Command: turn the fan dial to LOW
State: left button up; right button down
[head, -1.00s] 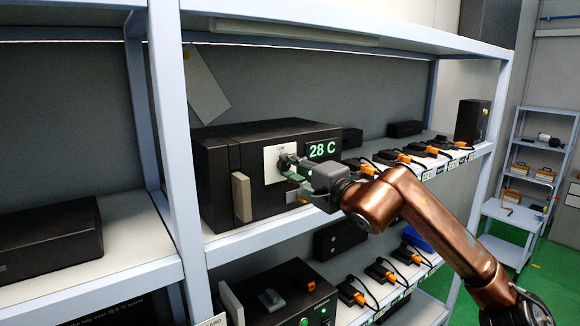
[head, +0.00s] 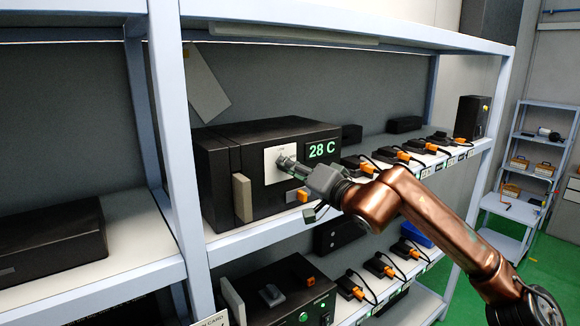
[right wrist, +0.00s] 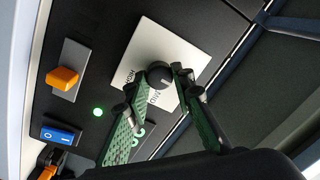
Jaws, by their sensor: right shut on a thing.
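The fan dial is a round black knob (right wrist: 160,74) on a white square plate (head: 270,172), on the front of a black box (head: 300,133) on the middle shelf. In the right wrist view the plate (right wrist: 190,57) carries lettering; one word looks like HIGH, the rest is partly hidden or hard to read. My right gripper (head: 283,160) reaches the plate from the right, and its green fingers (right wrist: 158,82) are shut on the knob, one on each side. Where the knob points is not clear. My left gripper is not in view.
A green display (head: 322,149) reading 28 C is right of the plate. An orange switch (right wrist: 62,78), a lit green lamp (right wrist: 98,112) and a blue rocker switch (right wrist: 58,136) are on the same front. A light handle (head: 242,198) sticks out at left. Several black devices with orange plugs line the shelf.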

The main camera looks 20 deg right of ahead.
jog(key=shift+f, duration=0.15)
dwell(0.3)
jog(key=c, duration=2)
grip_release()
jog(key=o, duration=0.3)
jog(key=shift+o, duration=0.2)
jog(key=shift+s, duration=0.1)
jog(key=v, duration=1.2)
